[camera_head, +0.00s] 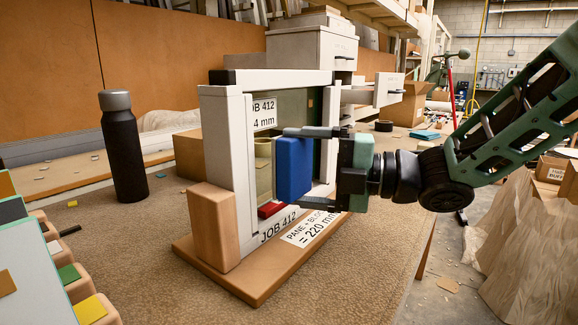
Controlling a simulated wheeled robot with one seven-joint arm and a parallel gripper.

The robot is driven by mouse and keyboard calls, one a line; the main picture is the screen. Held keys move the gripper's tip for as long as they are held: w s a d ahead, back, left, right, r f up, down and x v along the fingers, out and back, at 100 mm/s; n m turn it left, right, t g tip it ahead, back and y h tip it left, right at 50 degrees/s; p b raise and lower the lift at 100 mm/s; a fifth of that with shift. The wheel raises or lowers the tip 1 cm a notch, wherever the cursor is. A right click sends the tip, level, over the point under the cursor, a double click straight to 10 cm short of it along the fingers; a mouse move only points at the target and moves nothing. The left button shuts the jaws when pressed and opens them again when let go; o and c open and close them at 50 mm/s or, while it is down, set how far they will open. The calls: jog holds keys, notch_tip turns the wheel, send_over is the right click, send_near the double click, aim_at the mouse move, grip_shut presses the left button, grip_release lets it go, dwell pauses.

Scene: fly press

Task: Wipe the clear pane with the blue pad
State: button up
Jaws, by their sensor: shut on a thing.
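The clear pane (264,160) stands upright in a white frame on a brown wooden base (240,285). The blue pad (293,168) is upright in front of the pane, near its middle. My gripper (290,170) comes in from the right and is shut on the blue pad, with one finger above it and the other low down. The pad overlaps the pane in the picture; I cannot tell whether it touches the glass. The pad and gripper hide the pane's middle and right parts.
A wooden block (213,226) stands at the frame's left front corner. A red piece (271,209) lies at the frame's bottom. A black bottle (123,146) stands at the left. Blocks with coloured tops (70,275) line the lower left. Free bench top lies between them.

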jog(key=shift+s+d, duration=0.45)
jog(key=shift+d, duration=0.2)
jog(key=shift+s+d, duration=0.9)
jog(key=shift+d, duration=0.25)
